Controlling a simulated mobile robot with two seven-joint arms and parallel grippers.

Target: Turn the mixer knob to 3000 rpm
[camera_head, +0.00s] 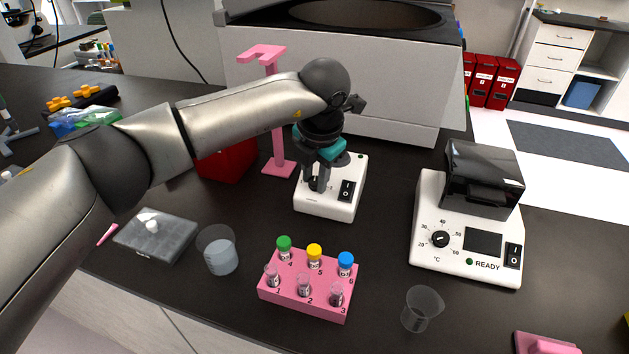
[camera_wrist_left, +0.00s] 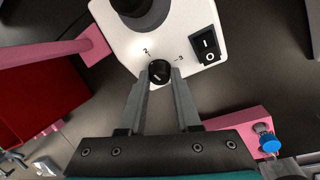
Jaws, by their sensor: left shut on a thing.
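The white mixer (camera_head: 335,204) stands on the dark bench under my left arm. In the left wrist view its white body (camera_wrist_left: 186,20) shows the digits 2 and 3 around a black knob (camera_wrist_left: 159,71) and a black rocker switch (camera_wrist_left: 206,45). My left gripper (camera_wrist_left: 159,82) has its two grey fingers on either side of the knob, shut on it. In the head view the left gripper (camera_head: 318,180) reaches down onto the mixer's front and mostly hides the knob. The knob's exact setting is hard to read. My right gripper is not in view.
A pink rack (camera_head: 306,290) with several capped vials stands in front of the mixer. A beaker (camera_head: 217,250) is at left, a small cup (camera_head: 422,309) at right. A heater marked READY (camera_head: 467,262) is further right. A pink stand (camera_head: 278,150) stands behind the mixer.

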